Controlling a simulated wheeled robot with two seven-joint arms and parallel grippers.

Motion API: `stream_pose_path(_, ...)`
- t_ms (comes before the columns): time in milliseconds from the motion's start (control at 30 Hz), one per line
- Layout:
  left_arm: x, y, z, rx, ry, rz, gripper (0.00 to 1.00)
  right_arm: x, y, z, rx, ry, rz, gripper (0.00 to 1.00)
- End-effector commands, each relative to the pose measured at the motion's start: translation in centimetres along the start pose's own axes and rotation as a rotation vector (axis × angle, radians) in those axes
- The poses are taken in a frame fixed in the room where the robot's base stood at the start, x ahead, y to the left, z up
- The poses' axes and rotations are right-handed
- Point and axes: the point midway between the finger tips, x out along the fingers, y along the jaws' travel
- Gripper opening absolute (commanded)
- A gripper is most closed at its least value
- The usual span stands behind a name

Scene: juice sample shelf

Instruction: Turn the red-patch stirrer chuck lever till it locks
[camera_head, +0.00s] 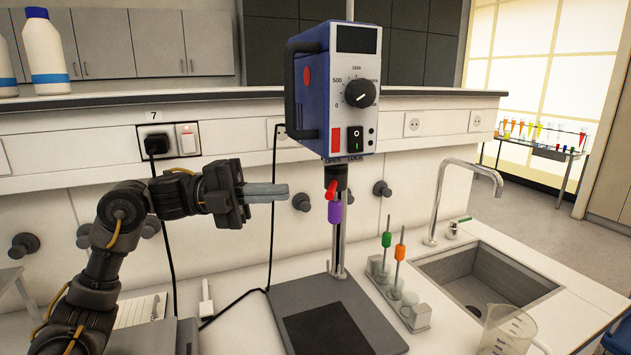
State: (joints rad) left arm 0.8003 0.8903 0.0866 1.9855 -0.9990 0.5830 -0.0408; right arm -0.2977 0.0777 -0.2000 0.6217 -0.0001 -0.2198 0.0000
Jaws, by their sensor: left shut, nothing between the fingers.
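The overhead stirrer (312,100) is a blue and grey box with a dial, held on a metal stand. It carries a red patch (336,140) on its lower front. Below it is the dark chuck (336,174), under a strip marked OPEN and LOCK. The chuck's red lever (331,190) hangs down on the OPEN side, just above a purple piece (335,212). My left gripper (284,192) points right with its fingers together and empty. Its tips are to the left of the lever, with a visible gap. My right gripper is out of view.
The stand's dark base plate (375,338) rests on the white bench. A rack (411,313) with green- and orange-topped stirrers stands right of it, near the sink (485,277) and a clear beaker (505,333). A black cable (272,240) hangs behind my gripper.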

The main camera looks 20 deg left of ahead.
Motion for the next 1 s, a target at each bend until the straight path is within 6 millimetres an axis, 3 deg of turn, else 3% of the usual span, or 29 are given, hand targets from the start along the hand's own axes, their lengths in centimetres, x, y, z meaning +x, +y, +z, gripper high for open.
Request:
stream_pose_path(300, 4.0, -0.3, -0.9, 0.001, -0.013, 0.0, 0.0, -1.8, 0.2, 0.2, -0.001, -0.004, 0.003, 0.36)
stream_pose_path(1000, 5.8, -0.1, -1.0, 0.001, -0.017, 0.001, 0.0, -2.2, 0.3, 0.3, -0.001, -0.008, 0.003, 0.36)
